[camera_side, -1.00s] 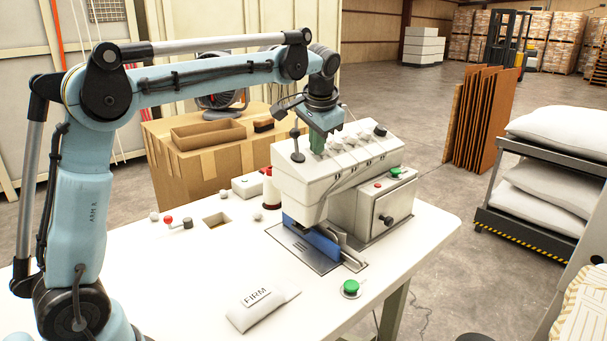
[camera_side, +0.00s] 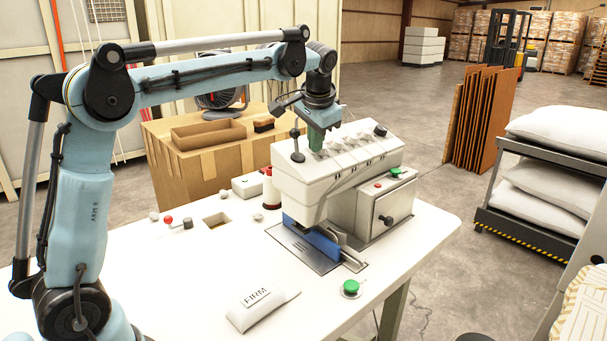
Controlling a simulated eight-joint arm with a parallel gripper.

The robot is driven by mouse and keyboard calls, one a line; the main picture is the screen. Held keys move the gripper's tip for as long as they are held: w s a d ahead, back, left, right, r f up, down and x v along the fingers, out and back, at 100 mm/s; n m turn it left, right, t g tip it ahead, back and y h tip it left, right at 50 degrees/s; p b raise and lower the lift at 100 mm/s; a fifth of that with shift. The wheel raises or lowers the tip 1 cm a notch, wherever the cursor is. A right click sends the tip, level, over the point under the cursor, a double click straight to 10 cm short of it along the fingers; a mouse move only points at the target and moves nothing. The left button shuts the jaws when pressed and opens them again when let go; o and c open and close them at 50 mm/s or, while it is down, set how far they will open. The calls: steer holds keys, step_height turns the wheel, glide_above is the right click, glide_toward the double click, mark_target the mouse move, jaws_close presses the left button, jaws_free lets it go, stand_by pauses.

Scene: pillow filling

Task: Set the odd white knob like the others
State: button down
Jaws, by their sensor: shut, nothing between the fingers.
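The white machine (camera_side: 305,190) stands on the table with a row of small white knobs (camera_side: 350,143) along its top. The knobs are too small to tell how each one is turned. My gripper (camera_side: 316,148) points down at the left end of this row, with its green fingers at the machine's top. The fingers are shut with nothing visible between them. They and the wrist hide the leftmost part of the row, and I cannot tell whether they touch a knob.
A dark lever (camera_side: 297,150) stands just left of my gripper. A black knob (camera_side: 380,130) is at the row's right end. The white table (camera_side: 190,270) has free room at front left, around the FIRM pouch (camera_side: 262,309).

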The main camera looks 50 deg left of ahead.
steer(key=shift+a+f, duration=0.15)
steer(key=shift+a, duration=0.75)
steer(key=shift+s, duration=0.35)
step_height(320, 180, up, 6)
steer(key=d, duration=0.2)
steer(key=shift+d+f, duration=0.15)
steer(key=shift+d, duration=0.05)
steer(key=shift+w+f, duration=0.15)
steer(key=shift+f, duration=1.45)
steer(key=shift+w+f, duration=0.15)
steer(key=shift+f, duration=1.45)
steer(key=shift+a+f, duration=0.1)
steer(key=shift+a, duration=0.05)
